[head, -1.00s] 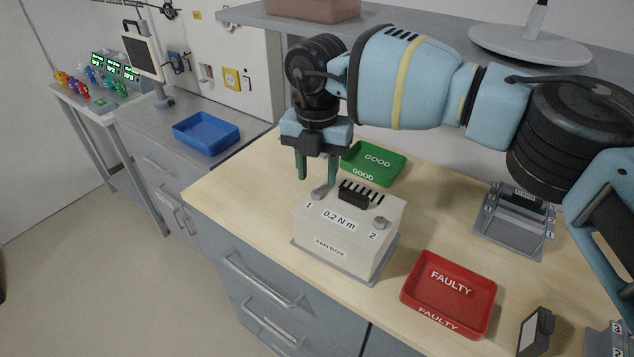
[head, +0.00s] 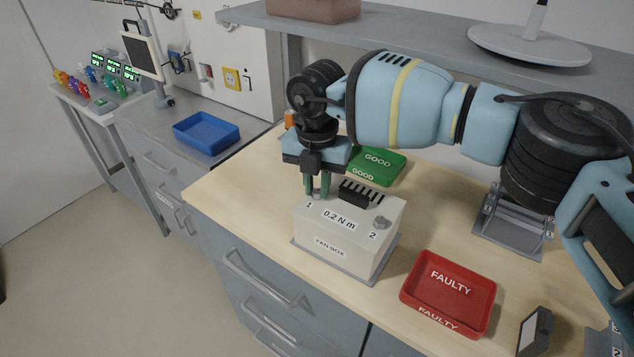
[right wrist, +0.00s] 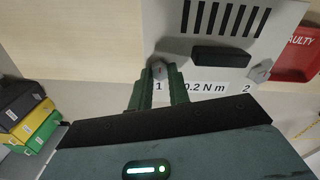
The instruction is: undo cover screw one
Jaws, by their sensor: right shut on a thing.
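The fan box (head: 345,243) is a pale box on a grey base, labelled "FAN BOX" and "0.2 N m", with a slotted vent and a dark block on top. Cover screw one is a grey knob by the "1" label; it shows in the right wrist view (right wrist: 159,70) between the fingertips. My right gripper (head: 317,196) points down over that corner. Its green fingers (right wrist: 160,82) are shut on screw one. Cover screw two (head: 380,223) sits by the "2" label at the right corner. My left gripper is out of view.
A green GOOD tray (head: 378,165) stands behind the fan box and a red FAULTY tray (head: 448,293) at its right. A grey stand (head: 512,240) is at the back right. A blue tray (head: 206,133) is on the side counter. The worktop left of the box is clear.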

